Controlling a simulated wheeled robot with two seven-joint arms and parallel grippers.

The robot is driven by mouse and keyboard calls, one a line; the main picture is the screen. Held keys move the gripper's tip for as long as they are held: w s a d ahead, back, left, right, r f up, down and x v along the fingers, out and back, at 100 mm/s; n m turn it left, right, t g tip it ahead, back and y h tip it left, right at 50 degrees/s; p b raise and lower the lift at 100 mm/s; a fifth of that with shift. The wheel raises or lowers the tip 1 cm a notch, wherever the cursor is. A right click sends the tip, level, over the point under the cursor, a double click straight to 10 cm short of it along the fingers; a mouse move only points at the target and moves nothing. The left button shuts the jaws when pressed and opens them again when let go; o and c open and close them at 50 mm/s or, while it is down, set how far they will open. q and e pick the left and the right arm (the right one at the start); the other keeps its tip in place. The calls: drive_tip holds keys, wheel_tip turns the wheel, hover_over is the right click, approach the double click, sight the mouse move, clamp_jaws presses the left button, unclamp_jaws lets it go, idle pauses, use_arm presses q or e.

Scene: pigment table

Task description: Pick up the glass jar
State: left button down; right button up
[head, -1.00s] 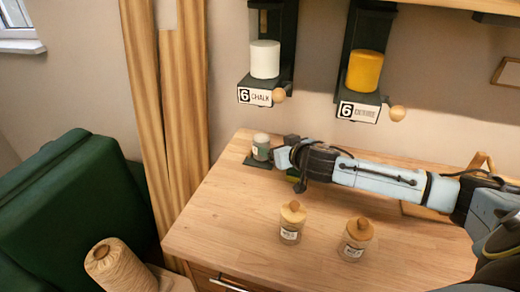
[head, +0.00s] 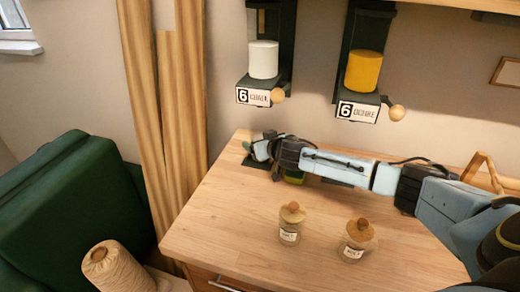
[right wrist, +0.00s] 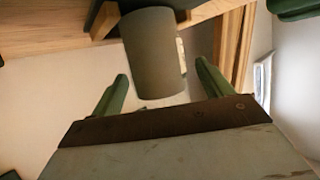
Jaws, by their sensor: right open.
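My right gripper (head: 254,147) is at the far left corner of the table and largely covers the dark pad's jar in the head view. In the right wrist view, a grey-looking cylindrical jar (right wrist: 153,53) shows between the two green fingers, with a gap on each side. The right gripper (right wrist: 161,88) is open. The jar seems to stand on the dark pad (head: 252,162). Two other glass jars with wooden lids, one left (head: 289,233) and one right (head: 354,252), stand upright near the table's front. My left gripper is not in view.
The wooden table (head: 225,215) is clear around the lidded jars. A chalk dispenser (head: 264,62) and an ochre-coloured one (head: 363,70) hang on the wall above. A twine spool (head: 112,268) and a green chair (head: 60,210) are at left.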

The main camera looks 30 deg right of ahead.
drive_tip(key=shift+w+f, duration=0.1)
drive_tip(key=shift+w, duration=0.1)
drive_tip(key=c, duration=1.2)
drive_tip(key=shift+c, duration=0.5)
drive_tip(key=shift+r, duration=0.2)
